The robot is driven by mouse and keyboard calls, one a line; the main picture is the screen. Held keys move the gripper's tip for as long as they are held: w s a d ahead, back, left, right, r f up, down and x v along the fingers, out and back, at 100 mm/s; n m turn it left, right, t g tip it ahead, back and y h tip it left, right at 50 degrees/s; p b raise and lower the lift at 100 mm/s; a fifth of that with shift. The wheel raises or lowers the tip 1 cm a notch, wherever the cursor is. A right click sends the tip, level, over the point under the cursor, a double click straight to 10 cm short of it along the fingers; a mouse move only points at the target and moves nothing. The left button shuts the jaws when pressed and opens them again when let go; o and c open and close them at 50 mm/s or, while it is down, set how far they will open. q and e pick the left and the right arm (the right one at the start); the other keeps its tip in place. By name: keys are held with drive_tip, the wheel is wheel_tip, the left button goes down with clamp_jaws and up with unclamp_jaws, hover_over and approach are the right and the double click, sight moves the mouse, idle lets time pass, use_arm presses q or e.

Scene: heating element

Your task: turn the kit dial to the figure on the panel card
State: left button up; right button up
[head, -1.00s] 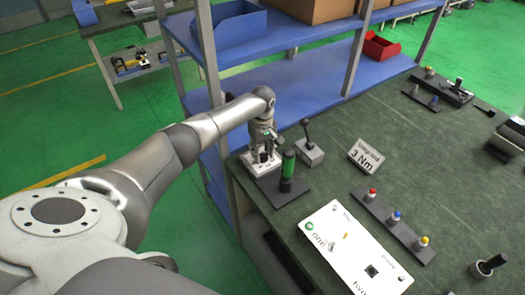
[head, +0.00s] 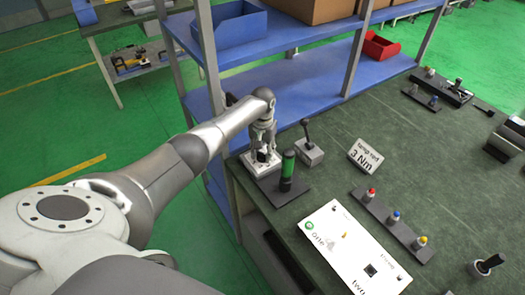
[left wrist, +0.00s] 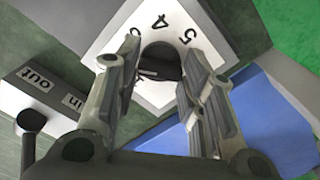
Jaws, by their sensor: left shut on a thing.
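The kit dial is a dark round knob (left wrist: 160,62) on a white plate (head: 250,166) at the table's left corner. In the left wrist view the plate shows the figures 4 and 5; other marks are partly hidden by my fingers. My left gripper (head: 264,152) reaches down onto the dial from above. In the left wrist view its fingers (left wrist: 162,88) stand either side of the knob and are shut on it. The pointer is not clear. A card (head: 366,157) on the table reads "3 Nm"; its upper line is hard to read. My right gripper is out of view.
A lever box (head: 309,154), labelled "out" and "in" in the left wrist view, stands close right of the dial. A green cylinder (head: 288,168) stands on a dark base in front. A white panel (head: 325,232) and a button strip (head: 381,212) lie nearer. Blue shelves (head: 290,98) rise behind.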

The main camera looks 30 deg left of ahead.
sight(263, 154)
use_arm(q)
drive_tip(key=m, duration=0.6)
drive_tip(key=shift+m, duration=0.3)
idle(0.4)
drive_tip(key=o, duration=1)
drive_tip(key=shift+r, duration=0.1)
wheel_tip(263, 154, up, 12)
drive_tip(key=shift+f, duration=0.1)
idle(0.3)
